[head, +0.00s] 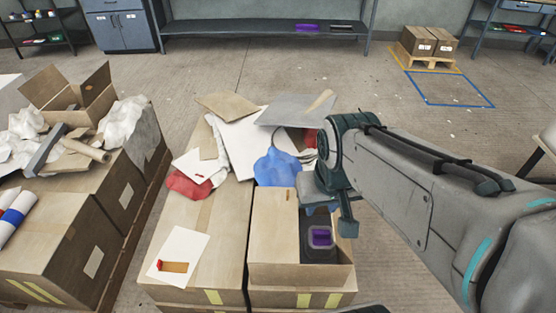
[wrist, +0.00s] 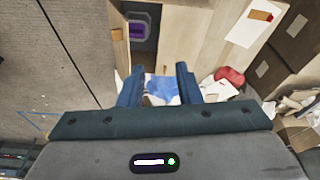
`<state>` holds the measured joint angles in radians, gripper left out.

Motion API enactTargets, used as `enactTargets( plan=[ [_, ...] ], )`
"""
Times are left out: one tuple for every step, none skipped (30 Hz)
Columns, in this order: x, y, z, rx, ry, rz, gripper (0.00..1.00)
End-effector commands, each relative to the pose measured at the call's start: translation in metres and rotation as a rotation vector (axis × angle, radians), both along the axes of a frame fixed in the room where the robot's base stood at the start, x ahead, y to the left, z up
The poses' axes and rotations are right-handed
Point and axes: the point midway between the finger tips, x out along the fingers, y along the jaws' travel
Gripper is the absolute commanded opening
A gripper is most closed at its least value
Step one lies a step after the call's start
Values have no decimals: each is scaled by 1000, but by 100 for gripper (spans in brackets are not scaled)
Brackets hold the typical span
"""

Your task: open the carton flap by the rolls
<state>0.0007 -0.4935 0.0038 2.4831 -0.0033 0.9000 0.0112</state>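A cardboard carton (head: 258,265) stands at the front centre. One tan flap (head: 274,222) lies over its left part, with a small reddish mark near its far edge; the flap also shows in the wrist view (wrist: 172,35). The right part is uncovered and shows a purple item (head: 321,237) in a grey container. My gripper (head: 330,205) is above the carton's far right part; in the wrist view (wrist: 158,85) its fingers are apart with nothing held between them. Rolls with white, blue and red bands (head: 14,213) lie on the left cartons.
A blue bag (head: 277,168), red bags (head: 188,184) and loose sheets (head: 240,142) lie beyond the carton. A paper with an orange piece (head: 180,256) lies on the carton to the left. An open carton (head: 70,95) stands at the far left. The floor behind is mostly clear.

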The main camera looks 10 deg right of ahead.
Motion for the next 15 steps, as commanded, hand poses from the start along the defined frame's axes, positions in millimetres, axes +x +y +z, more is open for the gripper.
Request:
enactTargets(
  plan=[
    [8,0,-2,-2,9,-4,31],
    [14,0,-2,-4,14,-9,31],
    [22,0,-3,-6,22,-15,31],
    [30,0,-3,-7,28,-19,31],
    [38,0,-4,-9,35,-23,31],
    [50,0,-6,-12,45,-28,31],
    [58,0,-8,-14,52,-34,31],
    [67,0,-10,-15,59,-38,31],
    [79,0,-13,-17,68,-44,31],
    [88,0,-15,-18,75,-48,31],
    [96,0,-18,-19,83,-53,31],
    [108,1,-22,-19,92,-60,31],
    [117,1,-26,-19,98,-64,31],
    [126,1,-30,-19,105,-68,31],
    [138,1,-35,-19,114,-74,31]
  ],
)
